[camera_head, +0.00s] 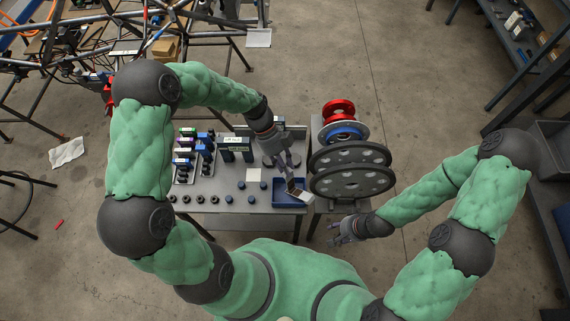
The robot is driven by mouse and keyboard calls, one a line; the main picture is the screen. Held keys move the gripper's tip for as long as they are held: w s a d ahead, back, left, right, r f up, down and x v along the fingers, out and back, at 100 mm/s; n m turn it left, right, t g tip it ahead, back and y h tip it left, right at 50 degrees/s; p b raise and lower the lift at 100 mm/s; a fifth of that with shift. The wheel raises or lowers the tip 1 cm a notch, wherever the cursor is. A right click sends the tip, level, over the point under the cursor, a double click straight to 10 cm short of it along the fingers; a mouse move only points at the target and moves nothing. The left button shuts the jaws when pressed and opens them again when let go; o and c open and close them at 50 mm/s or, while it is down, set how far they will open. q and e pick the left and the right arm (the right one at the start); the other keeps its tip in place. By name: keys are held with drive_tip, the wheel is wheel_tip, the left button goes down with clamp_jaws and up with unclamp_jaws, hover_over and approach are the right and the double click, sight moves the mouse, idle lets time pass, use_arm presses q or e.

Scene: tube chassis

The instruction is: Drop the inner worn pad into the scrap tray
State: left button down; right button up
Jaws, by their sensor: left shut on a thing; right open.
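My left gripper (288,174) reaches down over the workbench and is shut on a small dark pad with a light edge, the worn pad (293,188). The pad is tilted and appears over the blue scrap tray (280,201) at the bench's front right. I cannot tell whether the pad touches the tray. A whitish piece (305,197) shows at the tray's right side, close to the pad. My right gripper (337,238) is open and empty, low in front of the bench and below the dark discs, apart from everything.
Dark drilled discs (350,181) stand right of the tray, with a red disc (338,109) behind them. Several small boxes (184,153) stand in a rack on the bench's left. Round dark parts (200,199) line the front edge. A tube chassis (60,60) fills the upper left.

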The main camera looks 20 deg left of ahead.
use_arm(q)
drive_tip(key=c, duration=0.9)
unclamp_jaws()
drive_tip(key=shift+c, duration=0.2)
drive_tip(key=v, duration=1.2)
